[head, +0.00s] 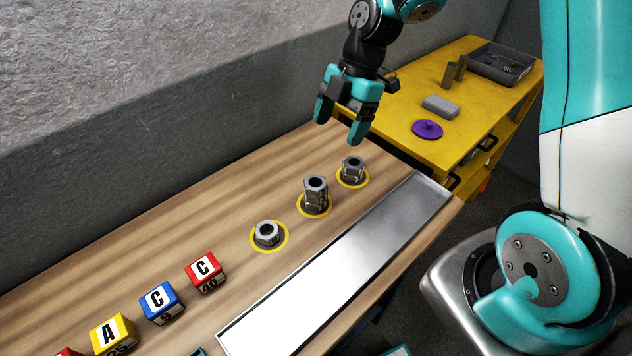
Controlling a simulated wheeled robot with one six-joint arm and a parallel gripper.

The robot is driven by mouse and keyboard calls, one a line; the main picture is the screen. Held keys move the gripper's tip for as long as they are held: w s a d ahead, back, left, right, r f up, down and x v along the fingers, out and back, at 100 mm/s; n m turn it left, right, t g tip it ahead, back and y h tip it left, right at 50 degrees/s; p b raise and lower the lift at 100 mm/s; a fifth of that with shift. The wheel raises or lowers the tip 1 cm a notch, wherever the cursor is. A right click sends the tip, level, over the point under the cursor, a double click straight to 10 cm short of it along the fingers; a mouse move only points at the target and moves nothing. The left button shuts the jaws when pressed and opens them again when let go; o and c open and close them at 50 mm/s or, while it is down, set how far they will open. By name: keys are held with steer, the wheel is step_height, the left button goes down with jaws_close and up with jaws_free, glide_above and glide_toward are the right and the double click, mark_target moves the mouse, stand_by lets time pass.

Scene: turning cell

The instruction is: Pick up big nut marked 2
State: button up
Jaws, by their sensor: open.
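Three grey metal nuts stand on yellow rings on the wooden bench (170,235). The near nut (267,234) is low and wide. The middle nut (315,192) is taller. The far nut (353,168) is low, with a flange-like base. Marks on the nuts are too small to read, so I cannot tell which is marked 2. My gripper (339,128) is open and empty, pointing down above the bench. In the picture it is above and slightly left of the far nut, apart from all three nuts.
A shiny metal plate (335,270) lies along the bench's right side. Lettered cubes, red (206,272), blue (162,302) and yellow (113,333), sit at the near end. A yellow table (400,105) beyond holds a purple disc (427,129), grey pieces and a tray (503,66). A wall borders the left.

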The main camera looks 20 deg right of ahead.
steer(key=p, duration=0.2)
glide_above(315, 181)
steer(key=d, duration=0.3)
step_height(315, 181, down, 7)
steer(key=shift+w+a+p+x, duration=0.15)
steer(key=shift+p+x, duration=0.15)
steer(key=shift+x, duration=0.6)
steer(key=shift+w+a+p+x, duration=0.1)
steer(key=shift+p+x, duration=0.25)
steer(key=shift+x, duration=0.5)
steer(key=shift+w+a+p+x, duration=0.15)
steer(key=shift+p+x, duration=0.15)
steer(key=shift+x, duration=0.6)
steer(key=shift+s+r, duration=0.1)
steer(key=shift+r, duration=0.05)
steer(key=c, duration=1.1)
